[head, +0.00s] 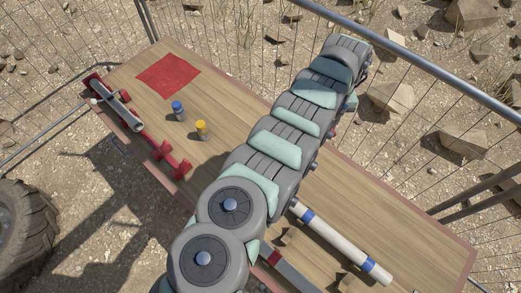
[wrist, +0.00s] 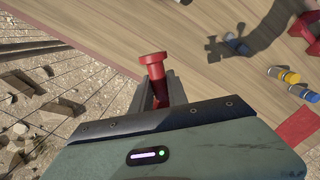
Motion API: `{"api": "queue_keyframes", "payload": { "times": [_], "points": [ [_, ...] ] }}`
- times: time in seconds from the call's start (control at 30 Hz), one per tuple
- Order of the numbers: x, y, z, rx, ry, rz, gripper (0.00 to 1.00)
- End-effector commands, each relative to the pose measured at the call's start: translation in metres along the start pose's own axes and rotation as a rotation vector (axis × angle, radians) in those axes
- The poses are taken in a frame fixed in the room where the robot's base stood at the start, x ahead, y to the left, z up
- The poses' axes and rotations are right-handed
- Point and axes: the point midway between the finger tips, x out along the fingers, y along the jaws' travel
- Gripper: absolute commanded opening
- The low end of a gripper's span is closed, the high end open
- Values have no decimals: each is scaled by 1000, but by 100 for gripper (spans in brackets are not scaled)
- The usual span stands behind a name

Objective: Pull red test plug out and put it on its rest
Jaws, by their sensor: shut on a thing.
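The red test plug (wrist: 153,66), with a wide round head and a narrower stem, is between the fingers of my gripper (wrist: 158,88) in the wrist view. The gripper is shut on it. The plug's head sticks out beyond the fingertips, over or near the table edge. I cannot tell whether its lower end touches anything. In the head view my arm hides the gripper and the red plug. I cannot make out the plug's rest for certain; a red square (head: 168,75) lies flat on the tabletop at the upper left.
Red supports (head: 162,150) and a grey tube (head: 124,111) are at the left edge. A white pipe with blue bands (head: 335,236) lies at right. Wire fencing surrounds the table.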

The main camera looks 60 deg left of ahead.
Motion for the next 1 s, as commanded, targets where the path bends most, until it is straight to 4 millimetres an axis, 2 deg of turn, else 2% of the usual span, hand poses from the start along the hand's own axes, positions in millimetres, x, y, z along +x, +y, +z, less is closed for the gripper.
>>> {"api": "queue_keyframes", "payload": {
  "times": [0.03, 0.2, 0.4, 0.5, 0.6, 0.7, 0.8, 1.0],
  "points": [
    [21, -28, -12, -77, -8, 4, 0],
    [77, -108, -39, -314, -21, 25, 0],
    [143, -202, -48, -571, -39, 51, 0],
    [168, -239, -47, -671, -45, 61, 0],
    [185, -268, -44, -744, -48, 68, 0],
    [197, -285, -41, -789, -51, 73, 0],
    [201, -293, -41, -809, -50, 76, 0],
    [212, -295, -41, -813, -50, 76, 0]
  ]
}}
